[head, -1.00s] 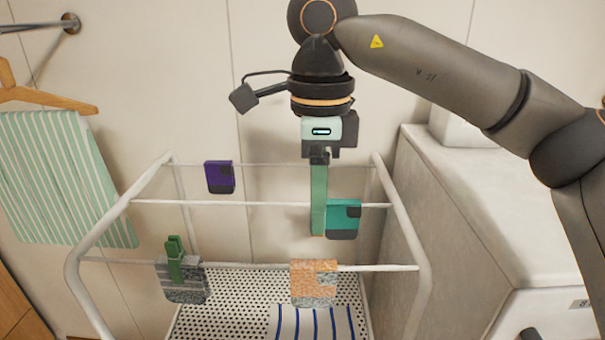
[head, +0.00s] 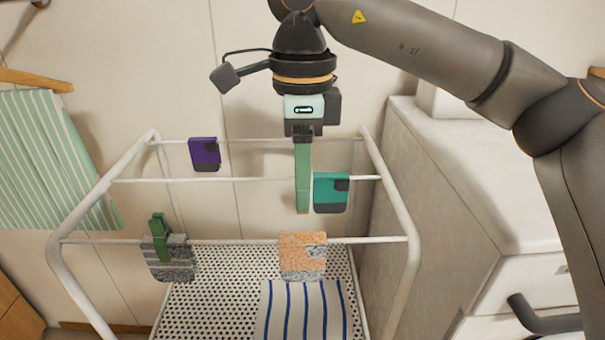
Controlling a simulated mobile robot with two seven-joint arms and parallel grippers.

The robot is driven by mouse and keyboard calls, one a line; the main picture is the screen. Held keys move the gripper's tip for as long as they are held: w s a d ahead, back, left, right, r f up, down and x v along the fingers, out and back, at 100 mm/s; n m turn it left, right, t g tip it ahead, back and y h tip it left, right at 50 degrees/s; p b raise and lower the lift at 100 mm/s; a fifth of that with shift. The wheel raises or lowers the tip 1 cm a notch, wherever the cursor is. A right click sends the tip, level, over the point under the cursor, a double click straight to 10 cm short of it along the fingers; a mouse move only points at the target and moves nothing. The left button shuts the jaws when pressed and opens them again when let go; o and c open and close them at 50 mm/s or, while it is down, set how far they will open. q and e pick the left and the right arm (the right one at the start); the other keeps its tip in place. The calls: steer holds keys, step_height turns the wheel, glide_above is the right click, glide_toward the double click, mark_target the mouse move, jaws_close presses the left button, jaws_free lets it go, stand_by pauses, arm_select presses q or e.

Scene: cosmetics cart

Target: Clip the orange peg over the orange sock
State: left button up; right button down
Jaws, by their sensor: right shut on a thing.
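The orange sock (head: 302,253), with a grey speckled lower part, hangs folded over the front rail of the white rack. My right gripper (head: 303,207) points straight down above the sock in the picture, its long green fingers closed together. Only a thin orange edge shows at the fingertips; the orange peg held there is mostly hidden by the fingers. The fingertips stay apart from the sock. My left gripper is out of view.
A grey sock (head: 175,262) with a green peg (head: 160,238) hangs left on the front rail (head: 225,241). A teal sock (head: 331,190) and a purple sock (head: 204,152) hang behind. A striped cloth (head: 300,312) lies low in front. A cabinet (head: 470,200) stands right.

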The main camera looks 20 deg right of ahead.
steer(key=b, duration=0.4)
glide_above(302, 238)
steer(key=shift+f, duration=2.5)
steer(key=shift+f+b, duration=1.4)
steer(key=shift+f, duration=0.6)
steer(key=shift+c, duration=1.8)
jaws_free()
